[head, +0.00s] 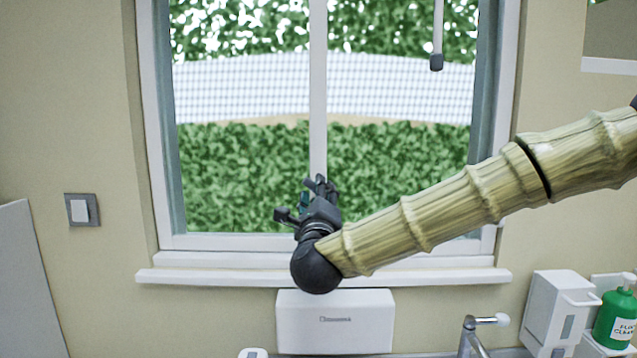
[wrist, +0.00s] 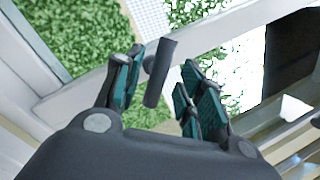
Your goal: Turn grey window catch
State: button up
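The grey window catch (wrist: 160,73) shows in the wrist view as a short dark grey bar, tilted in the picture, in front of the pale window frame. My gripper (wrist: 163,60) is open, with its teal-padded fingers on either side of the bar. The bar is nearer the left finger; I cannot tell whether they touch. In the head view my gripper (head: 308,198) is at the lower part of the window's middle upright, above the sill. The catch cannot be made out there, behind or among the fingers.
The white window frame (head: 318,90) surrounds glass with greenery outside. A wand with a grey end (head: 436,62) hangs at the upper right. The sill (head: 210,277) runs below, above a white dispenser (head: 335,335). A tap (head: 472,335) and green bottle (head: 614,318) stand lower right.

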jog(key=shift+p+x, duration=0.35)
jog(key=shift+x, duration=0.95)
jog(key=shift+a, duration=0.1)
jog(key=c, duration=0.9)
jog(key=shift+o, duration=0.2)
